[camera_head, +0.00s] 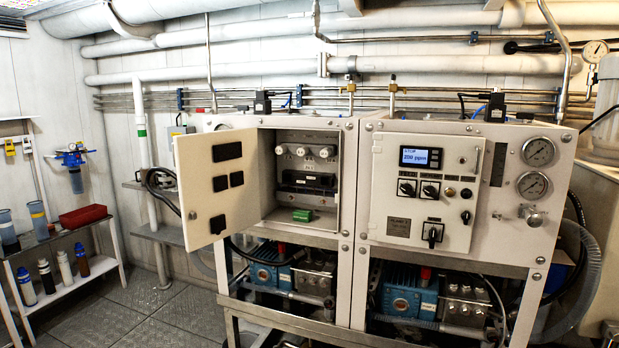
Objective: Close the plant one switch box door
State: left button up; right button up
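The switch box door (200,205) of the left cabinet stands open, swung out to the left on the box's left side. It is a cream panel with several black cutouts. The open switch box (330,200) shows white round breakers along the top, a dark strip in the middle and a green block at the bottom. The right cabinet's door (425,200) is shut; it carries a small lit display and several switches. Neither of my grippers is in view.
Blue pumps (408,295) sit in the open frames below the cabinets. A low shelf (75,280) with bottles and a red bin (83,216) stands at the left wall. Gauges (538,151) are on the right cabinet. The floor (160,315) at lower left is clear.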

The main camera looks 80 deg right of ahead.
aim_at(218, 172)
jog(key=z, duration=0.45)
jog(key=i+l+z, duration=0.1)
jog(key=z, duration=0.3)
jog(key=i+z, duration=0.1)
jog(key=z, duration=0.35)
jog(key=i+z, duration=0.1)
jog(key=z, duration=0.35)
jog(key=i+z, duration=0.1)
jog(key=z, duration=0.75)
jog(key=i+j+z, duration=0.2)
jog(key=j+z, duration=0.2)
jog(key=i+j+z, duration=0.2)
jog(key=z, duration=0.25)
jog(key=i+j+z, duration=0.1)
jog(key=j+z, duration=0.3)
jog(key=j, duration=0.15)
jog(key=j+z, duration=0.6)
jog(key=j, duration=1.8)
jog(key=k, duration=0.05)
